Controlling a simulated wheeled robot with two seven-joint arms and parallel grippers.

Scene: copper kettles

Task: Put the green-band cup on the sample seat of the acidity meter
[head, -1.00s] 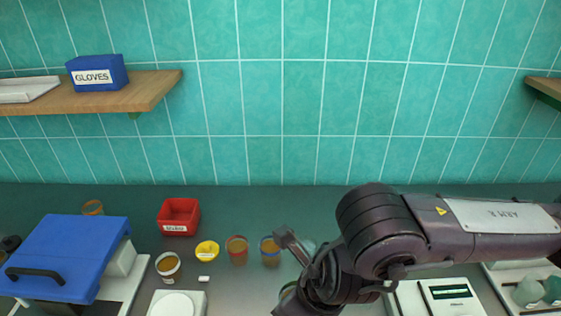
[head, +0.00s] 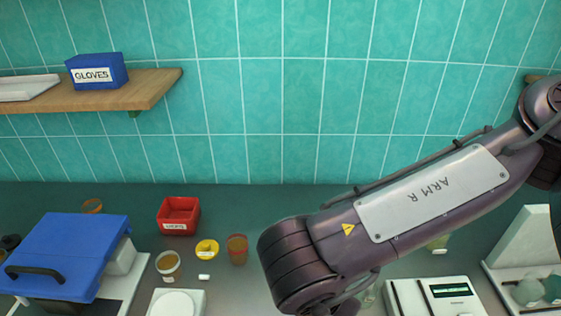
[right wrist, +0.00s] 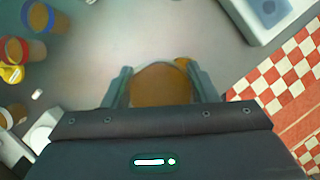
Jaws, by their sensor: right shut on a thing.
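My right gripper (right wrist: 160,86) is shut on a cup (right wrist: 160,88) of amber liquid in the right wrist view, one finger on each side of it. The cup's band does not show there. In the head view my right arm hides the gripper and the held cup. A white meter with a green-lit display (head: 450,291) stands at the lower right in the head view, probably the acidity meter. My left gripper is not in view.
A red-band cup (head: 237,250), a yellow dish (head: 207,249), a red bin (head: 178,215) and a white-labelled cup (head: 168,265) stand left of my arm. A blue-band cup (right wrist: 42,18) shows in the wrist view.

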